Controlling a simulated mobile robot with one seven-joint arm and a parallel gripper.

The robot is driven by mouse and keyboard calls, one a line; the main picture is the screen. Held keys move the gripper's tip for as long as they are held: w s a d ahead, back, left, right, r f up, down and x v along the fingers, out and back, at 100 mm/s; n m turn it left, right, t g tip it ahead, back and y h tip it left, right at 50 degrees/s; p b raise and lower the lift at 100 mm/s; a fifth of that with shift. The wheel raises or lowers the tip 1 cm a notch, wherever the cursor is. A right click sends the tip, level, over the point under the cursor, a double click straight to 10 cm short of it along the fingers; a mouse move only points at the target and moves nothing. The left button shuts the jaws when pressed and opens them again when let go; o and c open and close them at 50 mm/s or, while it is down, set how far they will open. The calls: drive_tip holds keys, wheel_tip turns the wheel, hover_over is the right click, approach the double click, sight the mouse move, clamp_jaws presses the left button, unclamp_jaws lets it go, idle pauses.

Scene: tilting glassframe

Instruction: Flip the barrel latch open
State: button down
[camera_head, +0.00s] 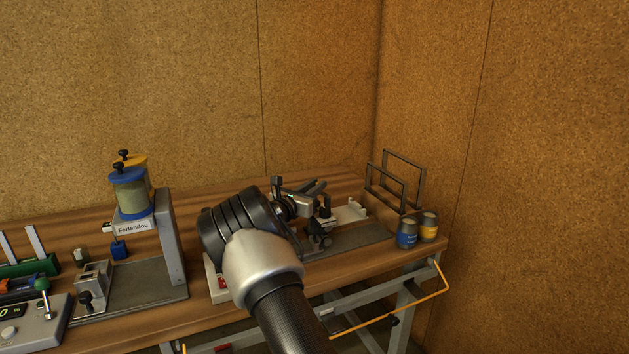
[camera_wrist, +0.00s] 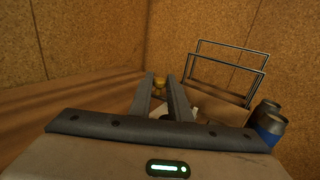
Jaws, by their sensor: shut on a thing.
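My gripper (camera_head: 316,188) reaches over a fixture on the bench, which has a grey base plate (camera_head: 362,236), a white block (camera_head: 351,211) and dark knobs (camera_head: 318,240). In the wrist view the fingers (camera_wrist: 160,81) run forward with a small gap, and a small brass-coloured rounded part (camera_wrist: 159,84) shows between their tips. The gripper is shut on this part. I cannot tell for sure that it is the barrel latch. My wrist and arm hide the fixture's near left side, and the latch's position cannot be made out.
Two upright dark wire frames (camera_head: 404,158) stand at the bench's right end. A blue can (camera_head: 407,233) and a yellow-banded can (camera_head: 428,228) stand in front of them. A hopper stand (camera_head: 170,250) is to the left. Corkboard-like walls close off the back and right.

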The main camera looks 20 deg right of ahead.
drive_tip(key=shift+w+d+r+m+g+h, duration=0.1)
drive_tip(key=shift+w+d+m+g+h, duration=0.1)
drive_tip(key=shift+m+g+h, duration=0.55)
drive_tip(key=shift+w+d+m+g+h, duration=0.2)
drive_tip(key=shift+m+g, duration=0.35)
drive_tip(key=shift+g, duration=0.4)
drive_tip(key=shift+s, duration=0.1)
drive_tip(key=c, duration=1.7)
unclamp_jaws()
drive_tip(key=p+v, duration=0.1)
drive_tip(key=v, duration=1.1)
